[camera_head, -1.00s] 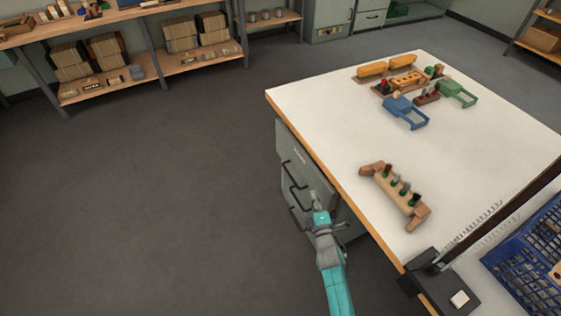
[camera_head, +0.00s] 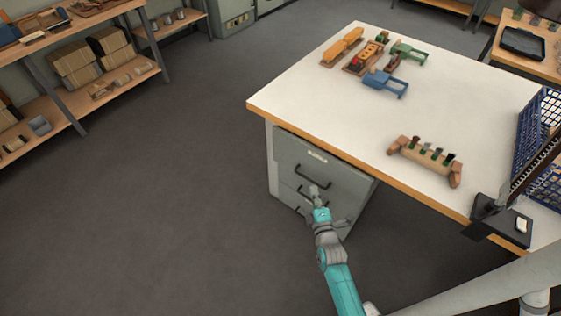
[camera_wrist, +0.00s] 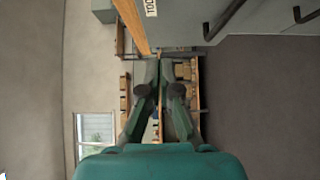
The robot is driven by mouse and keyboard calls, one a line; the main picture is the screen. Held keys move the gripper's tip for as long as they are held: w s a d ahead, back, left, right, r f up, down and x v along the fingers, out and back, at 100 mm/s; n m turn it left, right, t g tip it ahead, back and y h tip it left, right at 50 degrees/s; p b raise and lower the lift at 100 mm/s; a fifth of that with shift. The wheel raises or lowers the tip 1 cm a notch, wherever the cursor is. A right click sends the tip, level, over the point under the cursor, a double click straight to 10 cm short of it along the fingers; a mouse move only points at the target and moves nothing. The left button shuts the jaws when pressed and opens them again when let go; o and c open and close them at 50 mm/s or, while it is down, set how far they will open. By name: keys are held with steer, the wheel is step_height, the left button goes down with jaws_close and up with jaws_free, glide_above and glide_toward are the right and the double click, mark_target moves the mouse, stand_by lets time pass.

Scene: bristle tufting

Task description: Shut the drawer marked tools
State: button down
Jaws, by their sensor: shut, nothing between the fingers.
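A grey drawer cabinet (camera_head: 345,187) stands under the worktable, with dark bar handles on its front. A small pale label (camera_head: 317,156) is on the top drawer, above its handle (camera_head: 312,178); in the wrist view the label (camera_wrist: 151,8) reads as the start of "tools". The top drawer's front looks about level with the fronts below; a small gap cannot be ruled out. My gripper (camera_head: 315,190) is shut and empty, in front of the cabinet near the lower handles, partly hiding them. In the wrist view my gripper (camera_wrist: 159,75) shows beside the drawer fronts; contact cannot be told.
The white worktable (camera_head: 300,95) overhangs the cabinet. A wooden rack with pegs (camera_head: 425,160), a blue toy part (camera_head: 383,82) and a blue crate (camera_head: 540,135) are on it. Shelves (camera_head: 105,90) stand at the left. The floor (camera_head: 180,190) left of the cabinet is clear.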

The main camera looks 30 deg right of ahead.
glide_toward(311, 155)
steer(key=w, duration=0.5)
steer(key=shift+w+d, duration=0.2)
steer(key=shift+d, duration=0.4)
steer(key=shift+w+d, duration=0.15)
steer(key=shift+d, duration=0.45)
